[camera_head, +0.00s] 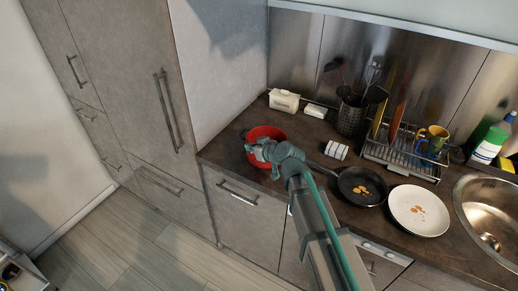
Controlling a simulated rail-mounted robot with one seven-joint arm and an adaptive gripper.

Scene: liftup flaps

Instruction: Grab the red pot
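The red pot (268,131) stands on the dark counter near its left end, beside the tall cabinet side. Its far rim and part of its inside show. My arm reaches up from the bottom of the picture, and my gripper (256,150) is at the pot's near side, overlapping its near rim. The gripper and wrist hide the near part of the pot. The fingers are too small and too covered to tell whether they are open, shut, or touching the pot.
Right of my wrist stand a small white rack (337,149), a black pan (361,186) and a white plate (419,211) with food bits. Behind are a white box (284,100), a utensil holder (351,118) and a dish rack (399,154). The sink (487,210) is far right.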

